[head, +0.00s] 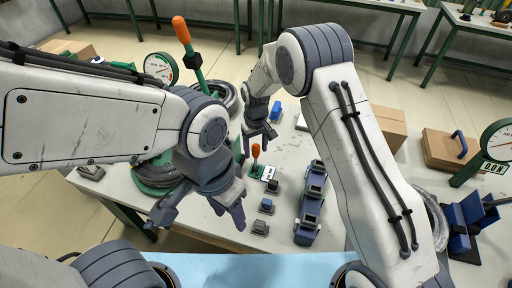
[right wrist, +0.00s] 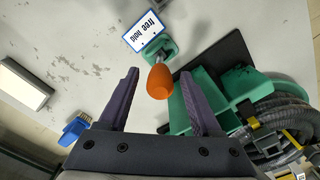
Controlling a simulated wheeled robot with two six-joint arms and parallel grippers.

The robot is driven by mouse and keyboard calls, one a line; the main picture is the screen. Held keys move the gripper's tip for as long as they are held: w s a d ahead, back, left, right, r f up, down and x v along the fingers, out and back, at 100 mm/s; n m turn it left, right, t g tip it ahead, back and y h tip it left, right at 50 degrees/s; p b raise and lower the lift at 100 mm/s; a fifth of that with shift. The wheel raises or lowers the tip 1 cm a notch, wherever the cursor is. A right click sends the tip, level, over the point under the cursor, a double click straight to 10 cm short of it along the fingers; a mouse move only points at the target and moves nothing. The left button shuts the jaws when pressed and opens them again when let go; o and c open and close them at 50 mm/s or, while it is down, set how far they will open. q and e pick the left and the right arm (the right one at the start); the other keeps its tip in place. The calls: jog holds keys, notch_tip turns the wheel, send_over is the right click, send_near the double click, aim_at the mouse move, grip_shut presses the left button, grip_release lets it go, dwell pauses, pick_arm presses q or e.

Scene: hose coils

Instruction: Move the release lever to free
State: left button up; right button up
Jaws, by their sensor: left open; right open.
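The release lever (head: 255,152) is a small upright stick with an orange knob on a green base. A white card (head: 269,172) stands next to it; the right wrist view shows the words "free" and "hold" on the card (right wrist: 146,31). My right gripper (head: 260,140) is open and points down just above the lever. In the right wrist view, the orange knob (right wrist: 160,82) appears between the two open fingertips (right wrist: 158,73), with no visible grip on it. My left gripper (head: 197,225) is open and empty, over the table's near edge, left of the lever.
A green reel base (head: 157,172) with hose and a tall orange-tipped handle (head: 182,30) stands left, partly hidden by my left arm. Dark blocks (head: 266,205) and a blue-grey holder (head: 308,215) lie near the lever. Cardboard boxes (head: 378,125) and a gauge (head: 497,140) are right.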

grip_shut()
dwell(1.3)
